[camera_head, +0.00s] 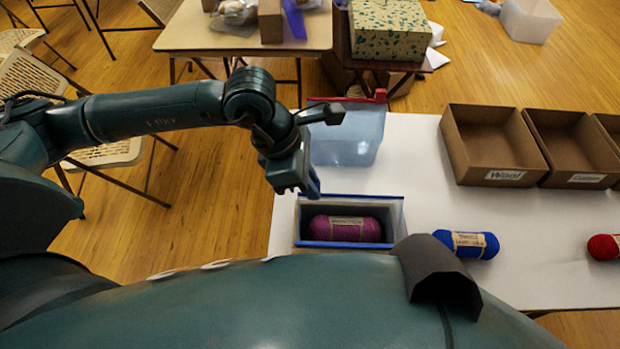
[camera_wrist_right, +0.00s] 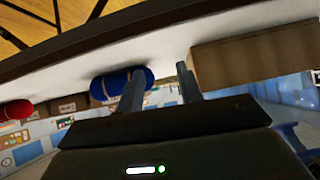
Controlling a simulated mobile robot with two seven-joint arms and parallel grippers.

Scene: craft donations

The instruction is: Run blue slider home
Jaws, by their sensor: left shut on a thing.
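A box-shaped pouch with a blue rim (camera_head: 398,201) stands open on the white table, and a purple yarn skein (camera_head: 345,229) lies inside it. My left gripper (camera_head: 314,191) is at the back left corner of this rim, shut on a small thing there. That fits the blue slider, but the fingers hide it. My right gripper shows in the right wrist view (camera_wrist_right: 160,85), its two fingers apart with nothing between them. A blue yarn skein shows behind its left finger (camera_wrist_right: 107,87); it lies right of the pouch in the head view (camera_head: 466,244).
A clear pouch with a red slider (camera_head: 350,135) stands just behind my left gripper. Open cardboard boxes (camera_head: 490,145) stand at the back right. A red skein (camera_head: 603,247) lies at the right edge. The white table (camera_head: 420,160) is clear between the pouches and boxes.

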